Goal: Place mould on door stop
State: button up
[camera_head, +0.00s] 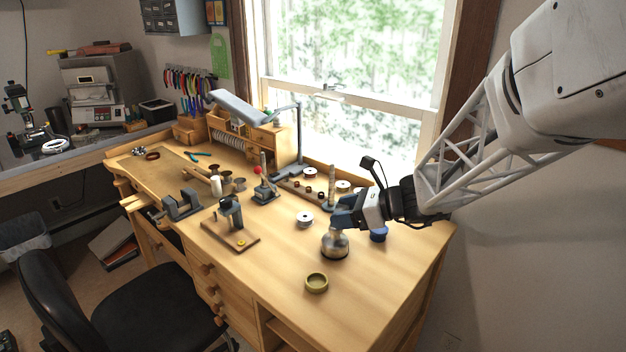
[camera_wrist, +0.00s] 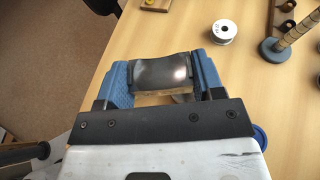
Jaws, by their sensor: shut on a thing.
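My gripper (camera_head: 342,222) is low over the right part of the bench. Its blue fingers (camera_wrist: 165,80) are shut on a shiny grey metal piece with a curved top and a brownish edge (camera_wrist: 165,72), which I take to be the mould. In the head view a silver, rounded metal body (camera_head: 335,245) shows directly below the fingers. I cannot tell whether it is part of the held piece or a separate thing, or whether it touches the bench. A round olive-brass piece with a raised rim (camera_head: 317,283), possibly the door stop, lies on the bench just in front.
A blue round thing (camera_head: 378,235) is close to the right of my gripper. A white spool (camera_head: 305,219) and a ring mandrel (camera_head: 331,188) stand behind it. A small stand on a board (camera_head: 230,222) is to the left. The front right bench top is clear.

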aim_at(340, 204)
jog(key=shift+w+a+f, duration=0.1)
jog(key=shift+w, duration=0.85)
jog(key=shift+w+a+f, duration=0.1)
jog(key=shift+w, duration=0.8)
jog(key=shift+f, duration=1.7)
jog(key=shift+f, duration=0.15)
jog(key=o, duration=1.2)
jog(key=shift+c, duration=0.2)
jog(key=shift+d+r, duration=0.1)
jog(key=shift+r, duration=0.1)
jog(key=v, duration=1.1)
jog(key=shift+s+d, duration=0.25)
jog(key=shift+d, duration=0.05)
